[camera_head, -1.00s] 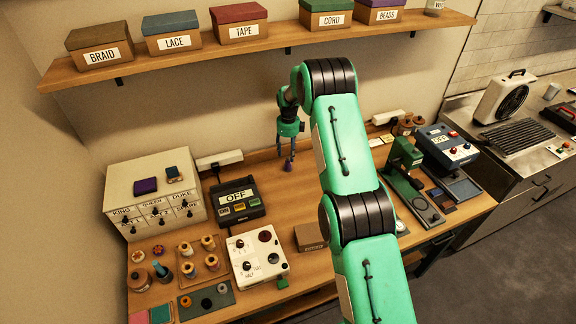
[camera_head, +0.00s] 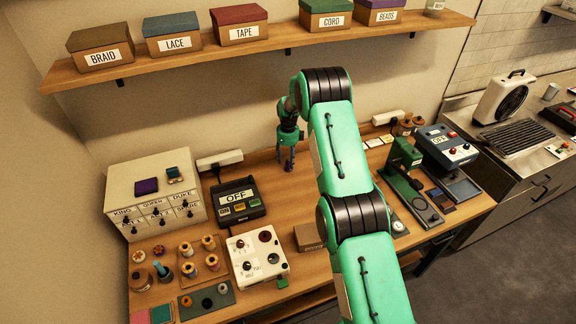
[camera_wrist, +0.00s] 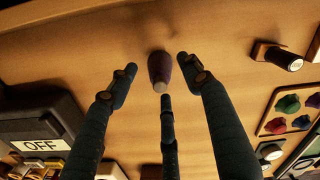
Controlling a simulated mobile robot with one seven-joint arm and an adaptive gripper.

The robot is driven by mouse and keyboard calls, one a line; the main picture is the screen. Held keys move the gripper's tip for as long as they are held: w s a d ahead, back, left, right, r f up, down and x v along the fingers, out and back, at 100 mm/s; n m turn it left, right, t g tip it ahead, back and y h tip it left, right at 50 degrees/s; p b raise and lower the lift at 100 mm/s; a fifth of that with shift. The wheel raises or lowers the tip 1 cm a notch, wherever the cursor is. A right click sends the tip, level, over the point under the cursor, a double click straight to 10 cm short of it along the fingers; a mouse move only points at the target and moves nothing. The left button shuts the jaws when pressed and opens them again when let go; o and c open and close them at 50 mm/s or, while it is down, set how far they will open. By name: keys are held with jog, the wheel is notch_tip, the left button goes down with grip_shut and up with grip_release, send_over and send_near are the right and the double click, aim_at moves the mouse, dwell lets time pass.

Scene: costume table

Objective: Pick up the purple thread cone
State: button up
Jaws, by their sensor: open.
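The purple thread cone (camera_wrist: 160,68) stands on the wooden table, with a pale tip facing the wrist camera. In the head view the cone (camera_head: 289,167) is a small purple shape just under my fingers. My gripper (camera_wrist: 160,82) is open, with its fingers spread around the cone's sides in the wrist view. I see no finger clearly touching it. In the head view my gripper (camera_head: 287,160) points down at the back of the table, and its fingers partly cover the cone.
A control box reading OFF (camera_head: 237,199) stands left of the gripper. A dark spool-like object (camera_wrist: 284,58) and a tray of coloured pieces (camera_wrist: 291,112) lie to the right in the wrist view. A shelf of labelled boxes (camera_head: 290,45) runs above. Bare tabletop surrounds the cone.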

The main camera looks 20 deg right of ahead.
jog(key=shift+f, duration=0.6)
jog(key=c, duration=1.2)
